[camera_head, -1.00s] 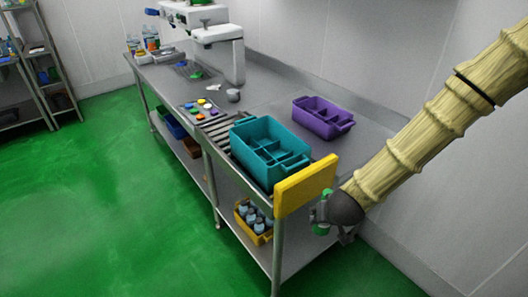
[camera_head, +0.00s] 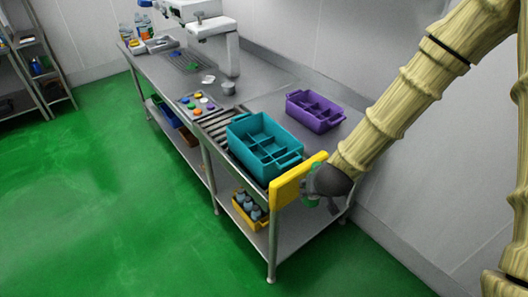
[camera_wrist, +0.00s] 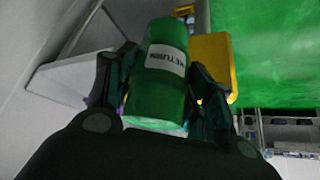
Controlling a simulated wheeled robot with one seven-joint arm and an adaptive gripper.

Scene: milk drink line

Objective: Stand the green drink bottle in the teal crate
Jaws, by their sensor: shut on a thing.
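The green drink bottle (camera_wrist: 160,95) is held between the fingers of my gripper (camera_wrist: 160,80) in the wrist view; it has a white label with dark print. In the head view only a small green part of the bottle (camera_head: 312,199) shows, beside my gripper (camera_head: 322,190), at the right end of the yellow panel. The rest is hidden by my wrist. The teal crate (camera_head: 240,133), with divided compartments that look empty, stands on the steel table left of and beyond the yellow panel. My gripper is outside the crate, apart from it.
The yellow panel (camera_head: 290,184) stands at the table's near end, between my gripper and the teal crate. A purple divided crate (camera_head: 329,125) is behind, to the right. A yellow crate (camera_head: 262,224) with bottles sits on the lower shelf. The wall is close on the right.

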